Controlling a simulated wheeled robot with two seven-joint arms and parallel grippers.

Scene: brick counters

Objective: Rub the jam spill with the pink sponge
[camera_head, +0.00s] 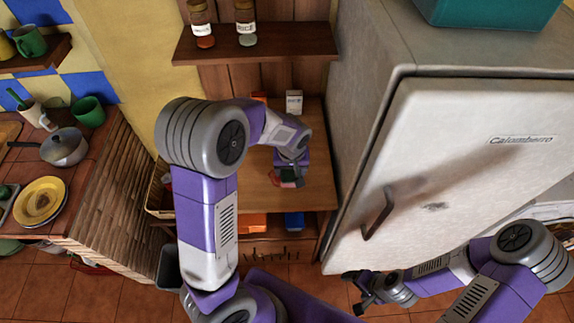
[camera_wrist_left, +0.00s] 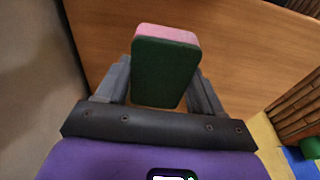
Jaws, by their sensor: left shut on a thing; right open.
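The sponge (camera_wrist_left: 166,70) is held between the fingers of my left gripper (camera_wrist_left: 163,88). Its dark green side faces the wrist camera and a pink layer shows along its far edge. In the head view my left gripper (camera_head: 288,178) is over the wooden table (camera_head: 316,152), with the sponge partly hidden at its fingertips. I cannot tell whether the sponge touches the table. I cannot make out the jam spill in either view; the arm covers part of the tabletop. My right gripper (camera_head: 362,292) is open and empty, low in front of the fridge.
A white fridge (camera_head: 450,140) with a handle (camera_head: 378,213) stands right of the table. Small boxes, one white (camera_head: 294,101), stand at the table's back. A shelf (camera_head: 270,48) with two jars is above. A counter with a pan (camera_head: 64,148) and plates (camera_head: 40,200) is left.

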